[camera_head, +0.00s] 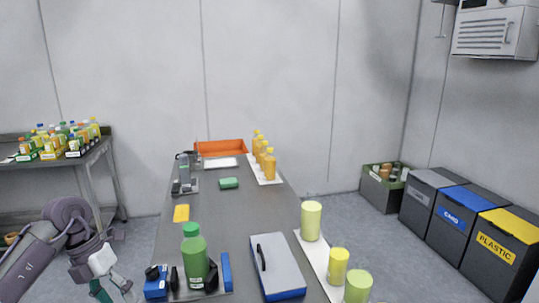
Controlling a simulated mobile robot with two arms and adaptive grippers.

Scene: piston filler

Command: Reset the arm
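My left arm comes in at the lower left, beside the table (215,215). Its gripper (112,291) points down near the bottom edge, left of the table and touching nothing that I can see. Its two fingers look spread apart with nothing between them, but their tips are close to or past the frame edge. My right arm and gripper are not in view.
A green bottle (194,258) stands in a blue-and-black holder at the table's near left. A grey-blue case (277,265) lies beside it. Yellow-green cylinders (311,220) stand along the right edge. An orange tray (222,147) is at the far end. Bins (463,212) stand right.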

